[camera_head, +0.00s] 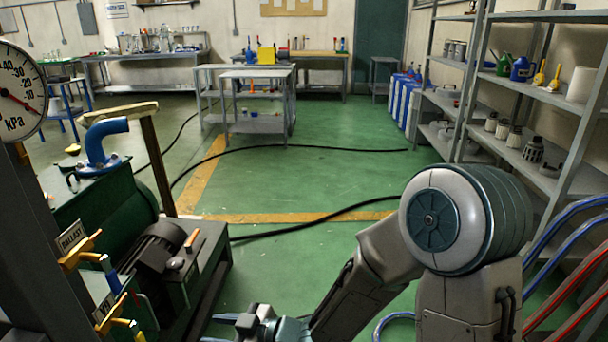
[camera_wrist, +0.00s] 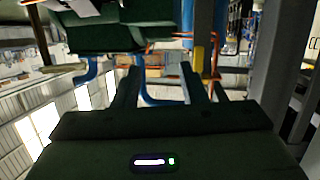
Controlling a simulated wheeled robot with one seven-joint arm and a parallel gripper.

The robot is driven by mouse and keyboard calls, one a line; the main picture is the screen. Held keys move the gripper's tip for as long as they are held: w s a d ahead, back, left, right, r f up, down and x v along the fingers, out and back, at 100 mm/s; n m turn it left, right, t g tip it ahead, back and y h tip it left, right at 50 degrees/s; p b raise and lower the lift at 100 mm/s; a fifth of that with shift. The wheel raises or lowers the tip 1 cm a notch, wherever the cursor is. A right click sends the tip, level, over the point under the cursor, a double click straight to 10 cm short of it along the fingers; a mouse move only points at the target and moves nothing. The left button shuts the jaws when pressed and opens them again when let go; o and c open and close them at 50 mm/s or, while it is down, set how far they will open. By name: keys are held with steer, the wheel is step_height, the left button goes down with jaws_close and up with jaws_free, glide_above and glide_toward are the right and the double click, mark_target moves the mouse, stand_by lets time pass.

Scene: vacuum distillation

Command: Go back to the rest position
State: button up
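My gripper (camera_head: 228,328) shows at the bottom edge of the head view, at the end of my bent arm, partly cut off by the frame. It is low, to the right of the green pump unit (camera_head: 108,215). In the wrist view, the two fingers of my gripper (camera_wrist: 162,80) stand well apart, with nothing visible held between them. Behind the fingers, the wrist view shows blue pipes and a dark green body, seen at an odd angle.
At left are a kPa gauge (camera_head: 18,90), a blue elbow pipe (camera_head: 105,140), a dark motor (camera_head: 155,252) and yellow valve handles (camera_head: 82,250). Shelves (camera_head: 520,150) and blue and red hoses (camera_head: 570,270) stand right. Black cables cross the open green floor (camera_head: 310,180). A grey cart (camera_head: 258,100) stands beyond.

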steer(key=w+d+r+m+t+h+p, duration=0.2)
steer(key=w+d+r+m+h+p, duration=0.2)
steer(key=d+r+h+p, duration=0.5)
steer(key=w+d+r+m+t+h+p, duration=0.35)
steer(key=d+r, duration=0.25)
steer(key=d, duration=0.8)
steer(key=s+d+r+m+g+h+p, duration=0.2)
steer(key=s+d+r+m+g+p, duration=0.4)
steer(key=s+r, duration=0.9)
steer(key=d+r+m+p, duration=0.1)
steer(key=d+m+p, duration=0.2)
steer(key=d, duration=0.1)
steer(key=shift+s+d+r, duration=0.15)
steer(key=shift+r, duration=0.05)
